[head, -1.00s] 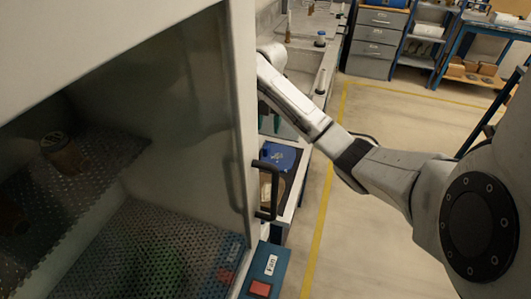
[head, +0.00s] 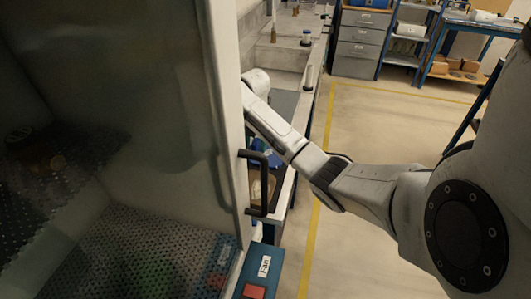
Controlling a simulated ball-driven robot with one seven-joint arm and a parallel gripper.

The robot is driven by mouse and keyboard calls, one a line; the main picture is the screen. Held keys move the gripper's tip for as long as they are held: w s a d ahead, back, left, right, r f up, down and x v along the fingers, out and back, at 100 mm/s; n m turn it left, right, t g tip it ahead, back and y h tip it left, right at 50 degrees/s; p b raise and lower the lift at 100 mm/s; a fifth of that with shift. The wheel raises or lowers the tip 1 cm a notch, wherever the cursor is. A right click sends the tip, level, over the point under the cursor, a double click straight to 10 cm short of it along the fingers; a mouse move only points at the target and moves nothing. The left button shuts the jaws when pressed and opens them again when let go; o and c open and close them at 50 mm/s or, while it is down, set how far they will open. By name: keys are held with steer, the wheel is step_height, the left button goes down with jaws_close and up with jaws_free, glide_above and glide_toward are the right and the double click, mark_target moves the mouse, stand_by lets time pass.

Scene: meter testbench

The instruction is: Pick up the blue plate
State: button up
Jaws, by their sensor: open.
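A blue thing (head: 272,159), possibly the blue plate, shows in small part on the bench beyond the cabinet. The black door handle and my arm cover most of it, so I cannot make out its shape. My arm reaches from the right over the bench. Its far end passes behind the cabinet door's edge, and my gripper is hidden there. I cannot see how far the gripper is from the blue thing.
A cabinet with a glass front (head: 130,120) and a black handle (head: 264,185) fills the left. A blue box labelled Fan (head: 262,268) sits below the handle. Grey drawers (head: 357,45) and shelving stand at the back. The floor on the right is open, with yellow lines.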

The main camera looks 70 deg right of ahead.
steer(key=shift+f, duration=0.1)
steer(key=shift+c, duration=0.4)
jaws_close()
stand_by(0.3)
